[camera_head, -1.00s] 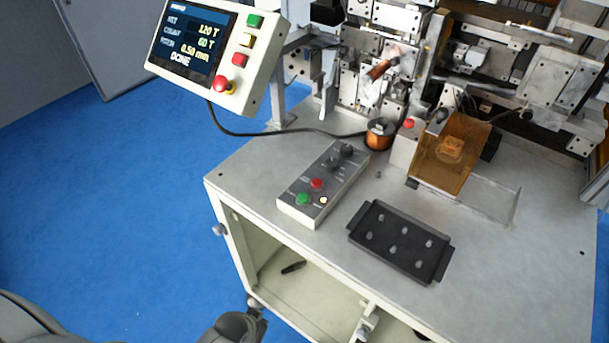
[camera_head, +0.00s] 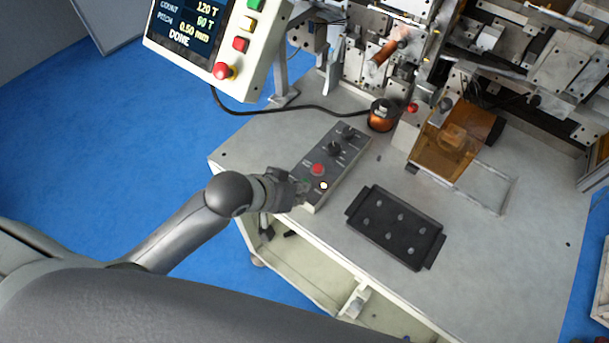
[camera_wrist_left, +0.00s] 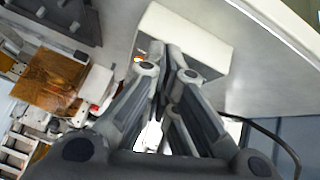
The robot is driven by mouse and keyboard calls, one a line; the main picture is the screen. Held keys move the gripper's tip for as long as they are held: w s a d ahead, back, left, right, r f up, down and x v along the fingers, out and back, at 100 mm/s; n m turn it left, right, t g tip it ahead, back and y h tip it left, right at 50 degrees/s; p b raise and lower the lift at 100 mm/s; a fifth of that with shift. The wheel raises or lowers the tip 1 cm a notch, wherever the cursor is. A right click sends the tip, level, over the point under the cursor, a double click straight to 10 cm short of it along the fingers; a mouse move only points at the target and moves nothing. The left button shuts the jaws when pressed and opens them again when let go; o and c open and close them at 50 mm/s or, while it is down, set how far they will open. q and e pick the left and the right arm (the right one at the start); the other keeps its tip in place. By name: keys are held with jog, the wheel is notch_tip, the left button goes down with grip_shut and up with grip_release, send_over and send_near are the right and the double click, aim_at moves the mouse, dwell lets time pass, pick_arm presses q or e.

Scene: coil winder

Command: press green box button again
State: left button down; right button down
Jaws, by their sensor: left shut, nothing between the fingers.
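The control box (camera_head: 338,154) stands on the table's near left part, with a red button (camera_head: 317,169), dark knobs and a small lit lamp (camera_head: 323,186) on top. My left gripper (camera_head: 299,190) is at the box's near end, over the spot of the green button. The gripper hides that button almost entirely, and I cannot tell whether it touches it. In the left wrist view the shut, empty fingers (camera_wrist_left: 169,58) reach over the box's pale side (camera_wrist_left: 205,52). My right gripper is not in view.
A black tray (camera_head: 369,253) with several small pegs lies right of the box. The display panel (camera_head: 260,62) reads DONE. An amber cover (camera_head: 433,160) and a copper spool (camera_head: 381,121) are behind. A black cable crosses the table behind the box. The table's front right is clear.

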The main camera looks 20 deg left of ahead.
pick_arm(q)
jog(key=w+d+r+h, duration=0.1)
jog(key=w+r, duration=0.3)
jog(key=r, duration=0.2)
notch_tip(320, 180, up, 5)
jog(key=n+p, duration=0.1)
jog(key=n, duration=0.2)
send_over(301, 179)
jog(key=shift+f+h, duration=0.2)
jog(key=shift+h, duration=0.2)
notch_tip(301, 179, down, 7)
jog(key=b, duration=0.8)
jog(key=shift+f, duration=0.1)
jog(key=shift+f+b, duration=0.45)
jog(key=shift+f, duration=0.35)
